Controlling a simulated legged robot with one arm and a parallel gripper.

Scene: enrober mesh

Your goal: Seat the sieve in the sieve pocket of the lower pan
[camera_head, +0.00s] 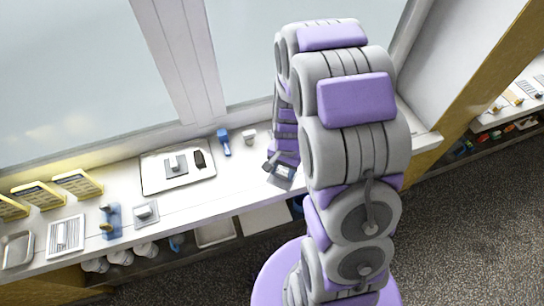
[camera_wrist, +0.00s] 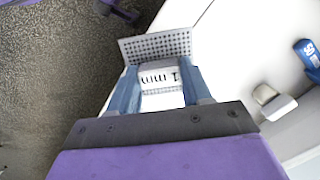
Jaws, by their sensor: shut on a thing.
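My gripper (camera_wrist: 160,78) is shut on the sieve (camera_wrist: 156,46), a grey perforated plate with a pale block marked "1 mm" between my two blue fingers. In the head view my gripper (camera_head: 282,166) is above the counter's front edge, right of the tray, with the sieve (camera_head: 283,174) at its tip. A grey square piece (camera_head: 176,164) lies on the tray, possibly the lower pan. Another grey square piece (camera_head: 145,211) lies near the front edge. I cannot tell which has the sieve pocket.
The pale tray (camera_head: 155,184) also holds a dark piece (camera_head: 200,159). A blue tool (camera_head: 224,141) and a small white block (camera_head: 249,137) stand behind. A blue stand (camera_head: 110,220), a striped plate (camera_head: 66,236) and yellow racks (camera_head: 77,183) are at left. Counter between tray and gripper is clear.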

